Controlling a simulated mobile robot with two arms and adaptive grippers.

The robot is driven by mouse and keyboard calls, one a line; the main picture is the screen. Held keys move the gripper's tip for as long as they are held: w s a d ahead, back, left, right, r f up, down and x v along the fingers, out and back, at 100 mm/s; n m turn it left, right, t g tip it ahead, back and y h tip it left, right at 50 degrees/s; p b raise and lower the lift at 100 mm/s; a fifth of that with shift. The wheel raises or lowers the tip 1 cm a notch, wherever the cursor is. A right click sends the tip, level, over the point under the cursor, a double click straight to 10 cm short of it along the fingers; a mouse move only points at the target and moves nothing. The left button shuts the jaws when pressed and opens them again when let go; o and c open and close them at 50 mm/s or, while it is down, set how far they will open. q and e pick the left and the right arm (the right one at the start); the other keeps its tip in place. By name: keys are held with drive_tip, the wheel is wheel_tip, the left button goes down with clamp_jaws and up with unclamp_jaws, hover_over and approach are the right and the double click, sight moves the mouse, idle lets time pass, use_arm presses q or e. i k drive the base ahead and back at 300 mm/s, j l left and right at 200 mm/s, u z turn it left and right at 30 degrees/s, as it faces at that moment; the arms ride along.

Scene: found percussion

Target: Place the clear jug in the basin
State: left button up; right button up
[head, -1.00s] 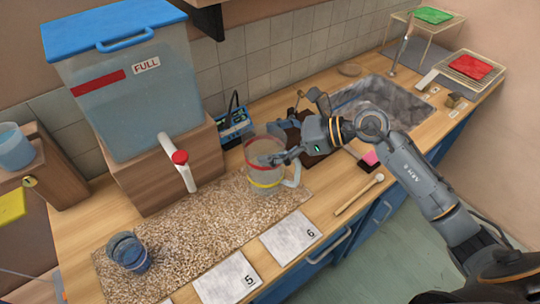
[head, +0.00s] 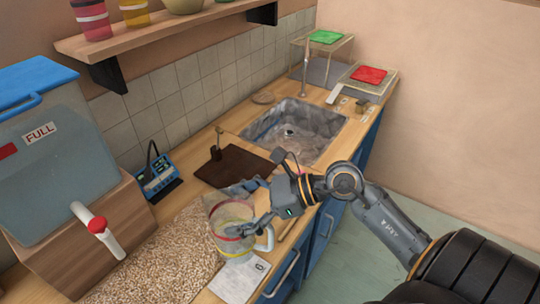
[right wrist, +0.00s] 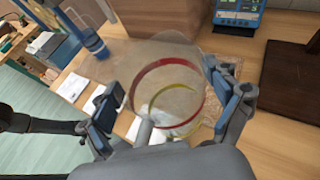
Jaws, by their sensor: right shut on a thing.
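The clear jug (head: 228,214), with a red band, a yellow band and a pale handle, is at the right end of the speckled mat (head: 165,262). My right gripper (head: 246,226) is shut on it, and the jug looks upright. In the right wrist view the jug (right wrist: 172,68) sits between the two fingers of the gripper (right wrist: 178,100). Whether its bottom touches the mat is unclear. The basin (head: 290,148) is a grey sink set in the counter, farther back and right of the jug; its visible inside holds no jug. My left gripper is not in view.
A dark brown board (head: 232,166) lies between jug and basin, with a small upright post. A blue device (head: 158,178) and a tank (head: 60,150) with a red-tipped spout (head: 98,226) stand left. A rack with a red pad (head: 369,75) is beyond the basin.

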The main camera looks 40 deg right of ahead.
sight(302, 153)
drive_tip(key=l+z, duration=0.15)
drive_tip(key=l, duration=0.3)
drive_tip(key=i+l+z, duration=0.2)
drive_tip(key=l, duration=0.25)
drive_tip(key=l+z, duration=0.15)
drive_tip(key=l, duration=0.3)
drive_tip(key=i+l+z, duration=0.15)
drive_tip(key=l, duration=0.25)
drive_tip(key=i+l+z, duration=0.15)
drive_tip(key=l, duration=0.25)
drive_tip(key=k+l, duration=0.05)
